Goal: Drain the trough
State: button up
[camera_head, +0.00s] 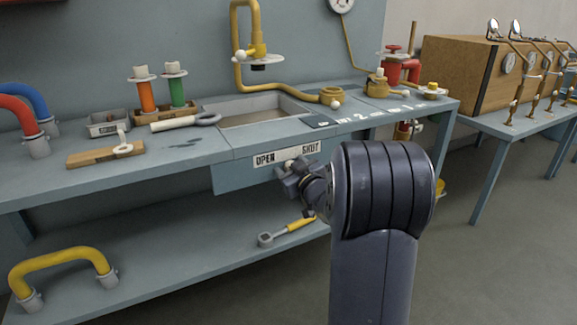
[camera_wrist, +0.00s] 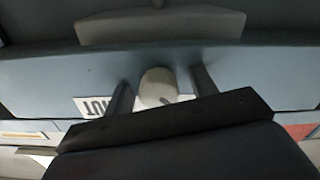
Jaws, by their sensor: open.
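The trough (camera_head: 253,111) is a shallow rectangular basin set into the bench top in the head view. On the bench front below it is a white label (camera_head: 264,159) reading OPEN at the left and SHUT at the right. My gripper (camera_head: 293,176) is at this front panel, by the label. In the wrist view a pale rounded knob (camera_wrist: 156,87) stands between the two dark fingers of my open gripper (camera_wrist: 162,80), with part of the label (camera_wrist: 93,105) upside down beside it. Gaps show at both sides of the knob. My arm hides part of the panel.
A yellow swan-neck pipe (camera_head: 238,50) rises behind the trough. A ring-ended tool (camera_head: 186,122), a wooden block (camera_head: 100,154) and a grey tray (camera_head: 107,123) lie to its left. A yellow-handled tool (camera_head: 288,231) is on the lower shelf.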

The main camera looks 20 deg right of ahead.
jog(key=shift+c, duration=0.2)
jog(key=c, duration=0.9)
jog(key=shift+r+m+p, duration=0.25)
jog(key=shift+m+p, duration=0.65)
jog(key=shift+p, duration=0.35)
jog(key=shift+c, duration=0.2)
jog(key=m+p, duration=0.2)
jog(key=m, duration=0.1)
jog(key=shift+f, duration=0.25)
jog(key=o, duration=1)
